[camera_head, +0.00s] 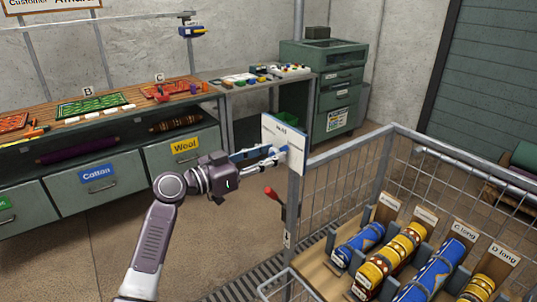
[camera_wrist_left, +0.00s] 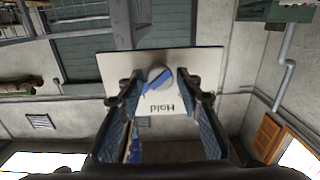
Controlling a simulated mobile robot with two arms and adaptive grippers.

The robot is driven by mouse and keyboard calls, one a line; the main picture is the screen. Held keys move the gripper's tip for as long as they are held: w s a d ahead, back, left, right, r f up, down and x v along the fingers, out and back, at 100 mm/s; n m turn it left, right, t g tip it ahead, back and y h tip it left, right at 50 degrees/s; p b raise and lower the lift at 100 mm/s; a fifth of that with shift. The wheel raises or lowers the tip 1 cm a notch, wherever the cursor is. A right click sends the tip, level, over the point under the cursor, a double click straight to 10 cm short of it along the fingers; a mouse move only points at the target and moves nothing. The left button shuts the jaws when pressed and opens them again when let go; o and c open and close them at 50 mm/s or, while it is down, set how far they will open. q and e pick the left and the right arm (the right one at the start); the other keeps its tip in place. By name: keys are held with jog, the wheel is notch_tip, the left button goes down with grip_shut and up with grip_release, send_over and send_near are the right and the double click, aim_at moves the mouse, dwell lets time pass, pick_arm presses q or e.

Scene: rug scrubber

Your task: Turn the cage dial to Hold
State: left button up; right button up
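The dial plate (camera_head: 270,132) is a pale panel on top of the cage's corner post, with small lettering at its upper edge. In the left wrist view the plate (camera_wrist_left: 120,66) reads "Hold", upside down. The cage dial (camera_wrist_left: 161,77) is a round grey-white knob with a blue bar, slanted relative to the lettering. My left gripper (camera_head: 268,155) reaches the plate's face from the left. In the left wrist view its two fingers (camera_wrist_left: 155,88) stand apart on either side of the knob; whether they touch it I cannot tell. My right gripper is not in view.
The wire cage (camera_head: 345,190) holds rolled rugs (camera_head: 405,250) on a wooden shelf. A red-handled lever (camera_head: 271,193) is on the post below the plate. A workbench (camera_head: 140,88) with drawers stands behind at left, a green cabinet (camera_head: 325,85) behind. The floor at left is clear.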

pick_arm(q)
grip_shut()
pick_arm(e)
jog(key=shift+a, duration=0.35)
pick_arm(q)
jog(key=shift+n, duration=0.3)
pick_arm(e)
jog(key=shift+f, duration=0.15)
pick_arm(q)
jog(key=shift+a+n+b, duration=0.1)
jog(key=shift+n+b, duration=0.25)
jog(key=shift+n, duration=1.35)
jog(key=n, duration=0.2)
jog(key=shift+n, duration=0.3)
jog(key=shift+w+n, duration=0.1)
jog(key=shift+n, duration=1.4)
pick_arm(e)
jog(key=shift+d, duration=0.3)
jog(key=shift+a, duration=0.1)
